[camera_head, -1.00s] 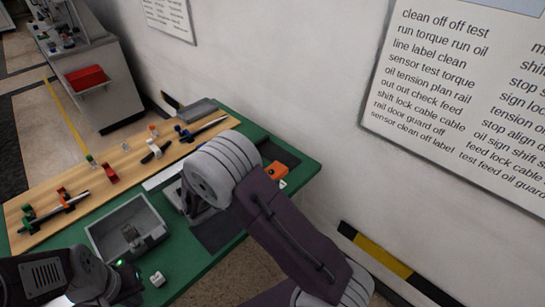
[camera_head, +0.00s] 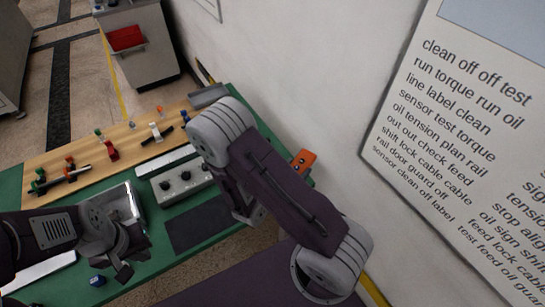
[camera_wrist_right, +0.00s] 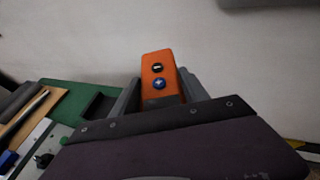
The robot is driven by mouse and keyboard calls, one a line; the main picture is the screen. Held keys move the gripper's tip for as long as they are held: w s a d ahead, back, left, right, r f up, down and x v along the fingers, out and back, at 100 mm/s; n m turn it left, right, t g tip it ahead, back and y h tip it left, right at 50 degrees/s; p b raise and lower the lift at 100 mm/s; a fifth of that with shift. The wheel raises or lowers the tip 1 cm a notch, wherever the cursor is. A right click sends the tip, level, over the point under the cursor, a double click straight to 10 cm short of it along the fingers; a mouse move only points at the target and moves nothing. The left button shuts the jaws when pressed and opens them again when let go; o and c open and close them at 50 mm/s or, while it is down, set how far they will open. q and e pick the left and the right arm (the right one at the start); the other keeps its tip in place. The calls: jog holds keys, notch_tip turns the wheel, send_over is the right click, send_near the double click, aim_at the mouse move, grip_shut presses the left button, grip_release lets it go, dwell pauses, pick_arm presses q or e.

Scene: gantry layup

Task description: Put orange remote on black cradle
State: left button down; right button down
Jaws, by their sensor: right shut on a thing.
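A dark block (camera_wrist_right: 98,105) on the green table, left of the gripper in that view, may be the black cradle; in the head view that area is hidden behind my right arm. My left gripper (camera_head: 125,262) is at the near left; its opening is unclear.
The green table (camera_head: 145,268) has a dark flat mat (camera_head: 200,223) and a grey box with knobs (camera_head: 182,183). A grey bin (camera_head: 128,200) is partly behind my left arm. A wooden strip (camera_head: 85,160) holds several small parts.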

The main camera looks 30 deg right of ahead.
jog(key=shift+w+a+f, duration=0.1)
jog(key=shift+w+f, duration=0.1)
jog(key=shift+w, duration=0.15)
jog(key=w+f, duration=0.1)
jog(key=w, duration=0.1)
jog(key=w+f, duration=0.3)
jog(key=w, duration=0.1)
jog(key=shift+w+f+p, duration=0.15)
jog(key=shift+w+p, duration=0.1)
jog(key=shift+p, duration=0.05)
jog(key=w+f, duration=0.1)
jog(key=w+a, duration=0.1)
jog(key=w, duration=0.1)
jog(key=w+f, duration=0.1)
jog(key=shift+w+a+f, duration=0.2)
jog(key=shift+w+f, duration=0.05)
jog(key=shift+f, duration=0.05)
notch_tip(320, 180, down, 3)
jog(key=shift+s+d+f, duration=0.1)
jog(key=shift+f, duration=0.4)
pick_arm(q)
jog(key=shift+d+r, duration=0.25)
jog(key=shift+r, duration=0.25)
